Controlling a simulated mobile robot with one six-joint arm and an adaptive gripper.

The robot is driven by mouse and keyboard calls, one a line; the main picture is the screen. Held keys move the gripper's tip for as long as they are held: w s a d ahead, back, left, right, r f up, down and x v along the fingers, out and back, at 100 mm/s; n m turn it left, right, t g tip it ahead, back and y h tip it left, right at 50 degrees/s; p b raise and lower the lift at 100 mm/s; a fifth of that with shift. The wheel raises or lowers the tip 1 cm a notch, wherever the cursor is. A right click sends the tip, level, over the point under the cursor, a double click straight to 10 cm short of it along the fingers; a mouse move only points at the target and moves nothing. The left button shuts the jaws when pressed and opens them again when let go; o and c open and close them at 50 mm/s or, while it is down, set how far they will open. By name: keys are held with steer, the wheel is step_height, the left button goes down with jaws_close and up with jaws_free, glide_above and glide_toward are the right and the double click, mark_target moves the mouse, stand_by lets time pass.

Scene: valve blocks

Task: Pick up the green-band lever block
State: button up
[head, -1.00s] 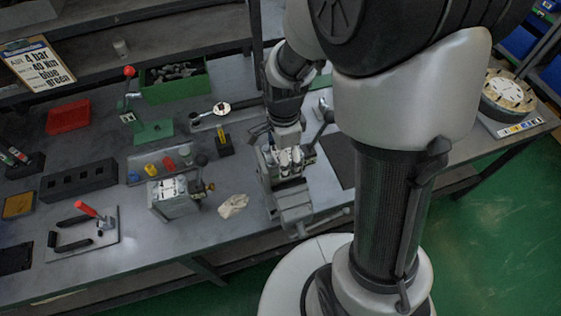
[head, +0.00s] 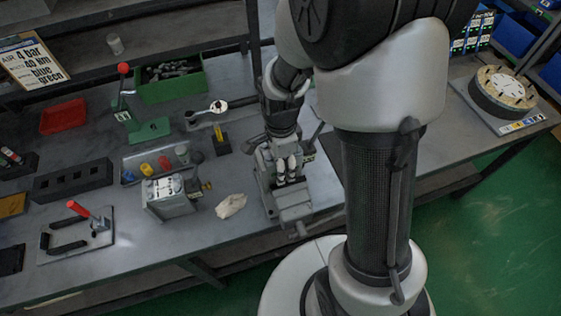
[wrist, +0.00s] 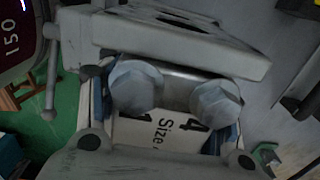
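My gripper (head: 283,146) points down over a grey vise (head: 292,205) at the bench's front edge. A pale block (head: 286,170) with upright cylindrical parts sits in the vise, right below my gripper. In the wrist view, two hex bolt heads (wrist: 137,88) and a white label (wrist: 165,130) reading "Size" and "4" lie between my finger parts. Blue edges flank the label. Finger contact and opening are unclear. A second grey block (head: 168,197) with a white top label and a side lever stands free on the bench to the left. No green band is clear on either block.
A cloth (head: 231,205) lies left of the vise. A round dial (head: 503,88) stands at the right.

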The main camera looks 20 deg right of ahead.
jaws_close()
stand_by(0.6)
